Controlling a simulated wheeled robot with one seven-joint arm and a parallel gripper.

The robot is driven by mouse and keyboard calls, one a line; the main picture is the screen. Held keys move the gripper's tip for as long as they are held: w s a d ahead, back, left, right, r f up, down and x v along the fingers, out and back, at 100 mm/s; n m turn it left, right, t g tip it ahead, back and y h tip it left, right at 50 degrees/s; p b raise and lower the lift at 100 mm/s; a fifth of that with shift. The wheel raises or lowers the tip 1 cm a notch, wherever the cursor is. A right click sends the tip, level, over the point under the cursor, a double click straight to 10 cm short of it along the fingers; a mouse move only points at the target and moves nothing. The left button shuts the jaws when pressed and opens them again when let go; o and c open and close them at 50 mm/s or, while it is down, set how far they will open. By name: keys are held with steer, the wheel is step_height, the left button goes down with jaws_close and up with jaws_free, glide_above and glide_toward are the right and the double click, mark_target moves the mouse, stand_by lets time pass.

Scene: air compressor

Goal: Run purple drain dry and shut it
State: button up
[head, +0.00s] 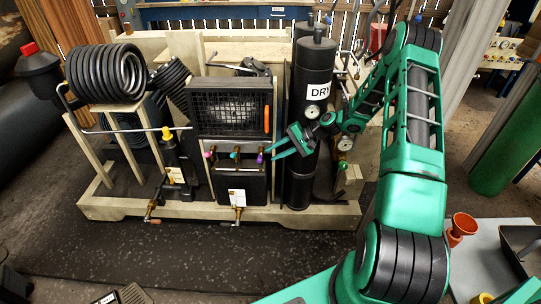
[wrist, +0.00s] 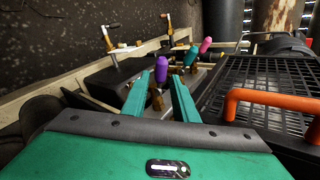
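The purple drain handle (head: 260,158) is the right one of three coloured handles on brass valves at the front of the dark box in the middle of the compressor frame. My gripper (head: 277,149) comes at it from the right, fingers pointing left. In the wrist view the purple handle (wrist: 162,68) stands upright between the tips of my open fingers (wrist: 159,84). I cannot tell whether the fingers touch it. The brass valve below it is partly hidden by the fingers. No water or spray from the drain is visible.
The teal handle (wrist: 193,56) and pink handle (wrist: 206,44) stand just beyond the purple one. A black grille with an orange bar (wrist: 262,98) lies close on the right. A black cylinder marked DRY (head: 314,75) stands beside my gripper. Brass outlets (head: 238,212) project low in front.

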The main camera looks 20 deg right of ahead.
steer(key=shift+c, duration=0.2)
steer(key=c, duration=0.5)
steer(key=shift+s+r, duration=0.15)
steer(key=shift+r, duration=0.05)
jaws_close()
steer(key=s+d+r+n+g+h, duration=0.2)
steer(key=s+d+r+h, duration=0.15)
steer(key=s+r, duration=0.7)
steer(key=s+d+r+n+g+h, duration=0.1)
steer(key=s+d+r+g+h, duration=0.3)
steer(key=s+r, duration=0.7)
steer(key=s+r+h, duration=0.1)
steer(key=s+r, duration=0.2)
steer(key=s, duration=0.8)
steer(key=s+r+t, duration=0.1)
steer(key=s+r, duration=0.2)
steer(key=s, duration=0.9)
steer(key=shift+s+a+m+h, duration=0.2)
steer(key=shift+s+m+h, duration=0.05)
steer(key=shift+m+h, duration=0.1)
